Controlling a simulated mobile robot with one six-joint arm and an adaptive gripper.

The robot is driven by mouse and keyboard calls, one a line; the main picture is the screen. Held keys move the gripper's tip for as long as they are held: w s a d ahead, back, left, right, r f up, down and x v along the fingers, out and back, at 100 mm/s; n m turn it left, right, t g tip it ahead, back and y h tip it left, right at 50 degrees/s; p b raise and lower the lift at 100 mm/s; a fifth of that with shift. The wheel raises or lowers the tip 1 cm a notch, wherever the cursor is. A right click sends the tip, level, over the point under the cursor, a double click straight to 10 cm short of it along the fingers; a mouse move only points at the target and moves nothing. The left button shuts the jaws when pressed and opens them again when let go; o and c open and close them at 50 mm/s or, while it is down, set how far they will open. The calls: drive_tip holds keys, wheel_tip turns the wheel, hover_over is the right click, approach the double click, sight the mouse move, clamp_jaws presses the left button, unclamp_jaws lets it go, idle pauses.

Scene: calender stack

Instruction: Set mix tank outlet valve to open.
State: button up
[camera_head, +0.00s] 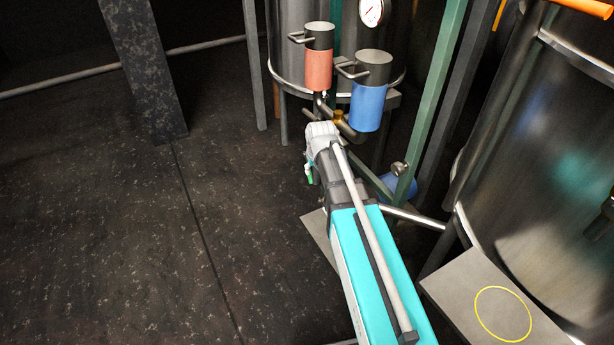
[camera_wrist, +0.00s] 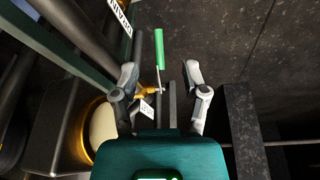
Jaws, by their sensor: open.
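In the wrist view, a valve with a green-gripped lever (camera_wrist: 159,48) shows ahead of my gripper (camera_wrist: 161,75). Its thin metal stem runs down to a brass body (camera_wrist: 147,88) on a dark pipe. A small white tag (camera_wrist: 147,109) hangs by the body; its text is too small to read. My gripper is open and empty, one finger on each side of the lever's line. The depth between fingertips and lever is unclear. In the head view, a brass fitting (camera_head: 338,116) shows under the tank, just past the end of my arm, which hides the fingers.
Red (camera_head: 319,70) and blue (camera_head: 369,105) cylinders with handles stand in front of the rear tank (camera_head: 300,18). A green post (camera_head: 432,100) rises to the right. A large steel tank (camera_head: 550,150) fills the right side.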

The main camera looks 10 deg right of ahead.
drive_tip(key=shift+t, duration=0.5)
drive_tip(key=w, duration=0.5)
drive_tip(key=shift+r, duration=0.2)
drive_tip(key=shift+w+f, duration=0.1)
drive_tip(key=shift+f, duration=0.05)
drive_tip(key=b+x, duration=1.3)
drive_tip(key=shift+f, duration=0.25)
drive_tip(key=shift+c, duration=0.2)
